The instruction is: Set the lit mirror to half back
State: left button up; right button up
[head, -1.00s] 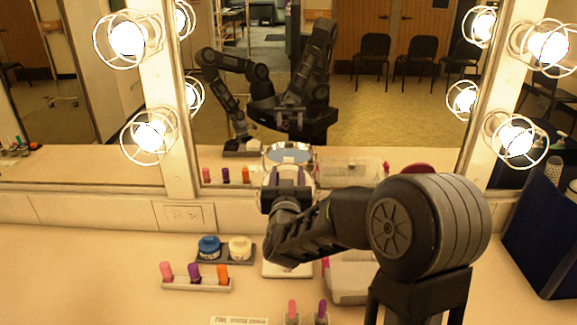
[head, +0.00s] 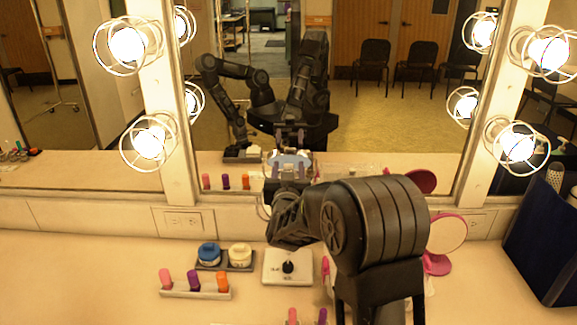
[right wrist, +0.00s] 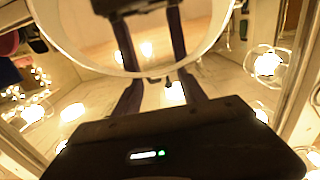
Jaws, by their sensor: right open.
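The lit mirror stands on a white square base (head: 288,267) with a dark knob. Its round head is mostly hidden behind my right gripper in the head view; a bit of rim shows. In the right wrist view the round mirror (right wrist: 205,45), with its pale bright rim, fills the upper middle and reflects a gripper. My right gripper (head: 289,175) is open, close in front of the mirror head. Its two fingers (right wrist: 157,80) reach the lower rim in the right wrist view; I cannot tell if they touch. My left gripper shows only as a small reflection in the wall mirror.
A pink-rimmed mirror (head: 447,235) stands right of my arm. Jars (head: 240,256) and a rack of coloured tubes (head: 195,290) stand left of the base. A dark blue box (head: 545,240) is at far right. The counter's left side is clear.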

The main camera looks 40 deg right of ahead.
jog(key=shift+w+d, duration=0.45)
jog(key=shift+w, duration=0.1)
grip_shut()
jog(key=shift+f, duration=0.1)
dwell(1.0)
